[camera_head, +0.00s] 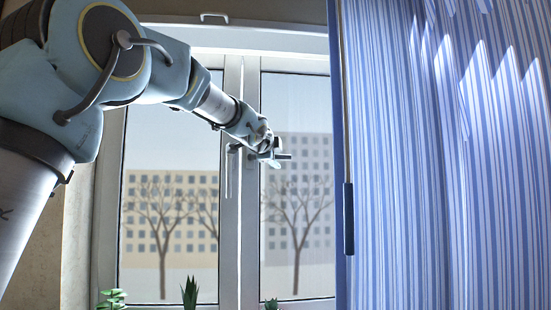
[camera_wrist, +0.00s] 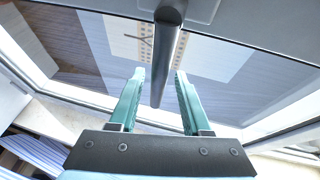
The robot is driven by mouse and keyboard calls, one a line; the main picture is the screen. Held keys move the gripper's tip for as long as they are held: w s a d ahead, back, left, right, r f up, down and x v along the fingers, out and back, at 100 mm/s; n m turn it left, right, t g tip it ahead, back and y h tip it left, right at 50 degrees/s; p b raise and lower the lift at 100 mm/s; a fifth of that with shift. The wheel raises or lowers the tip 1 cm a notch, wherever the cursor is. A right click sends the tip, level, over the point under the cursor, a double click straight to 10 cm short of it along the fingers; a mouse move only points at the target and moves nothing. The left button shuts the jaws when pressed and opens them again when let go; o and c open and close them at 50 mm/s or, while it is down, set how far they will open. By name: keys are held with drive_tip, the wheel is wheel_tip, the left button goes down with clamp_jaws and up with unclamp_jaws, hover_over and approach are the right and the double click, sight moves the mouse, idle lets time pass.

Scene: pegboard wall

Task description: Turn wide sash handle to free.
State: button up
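A dark grey bar handle (camera_wrist: 164,52) shows in the wrist view, running from the pale window frame at the top down between my fingers. In the head view a dark bar, apparently this handle (camera_head: 285,156), points right, roughly level, from the middle of the window. My gripper (camera_wrist: 160,76) is open, with one teal finger on each side of the bar. Gaps show on both sides, so it does not look gripped. In the head view my gripper (camera_head: 269,158) is small and partly covers the handle's base.
A second, light grey handle (camera_head: 232,178) hangs straight down just left of my gripper. A blue striped curtain (camera_head: 450,160) covers the right side, with a dark vertical rod (camera_head: 348,215) at its edge. Green plants (camera_head: 190,291) stand low before the window.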

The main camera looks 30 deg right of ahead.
drive_tip(key=v, duration=1)
drive_tip(key=shift+s+a+b, duration=0.3)
drive_tip(key=shift+b, duration=0.05)
drive_tip(key=shift+w, duration=0.1)
drive_tip(key=w+a+f+n+g+y, duration=0.1)
drive_tip(key=w+a+f+n+y, duration=0.2)
drive_tip(key=a+f, duration=0.6)
drive_tip(key=w+a+f+n+g+y, duration=0.1)
drive_tip(key=w+a+f+n+y, duration=0.15)
drive_tip(key=a+f+n, duration=0.65)
drive_tip(key=w+a+f+n+g+y, duration=0.1)
drive_tip(key=a+f+y, duration=0.35)
drive_tip(key=f, duration=0.75)
drive_tip(key=s+a+f+n+g, duration=0.3)
drive_tip(key=s+a+f+n, duration=0.3)
drive_tip(key=s+a+f, duration=0.2)
drive_tip(key=s+a+f+n+g+y, duration=0.1)
drive_tip(key=s+a+f+n+g, duration=0.2)
drive_tip(key=a, duration=1)
drive_tip(key=s+f+n, duration=0.3)
drive_tip(key=s+f, duration=0.2)
drive_tip(key=f, duration=0.2)
drive_tip(key=shift+f+n+y, duration=0.25)
drive_tip(key=shift+n+y, duration=0.05)
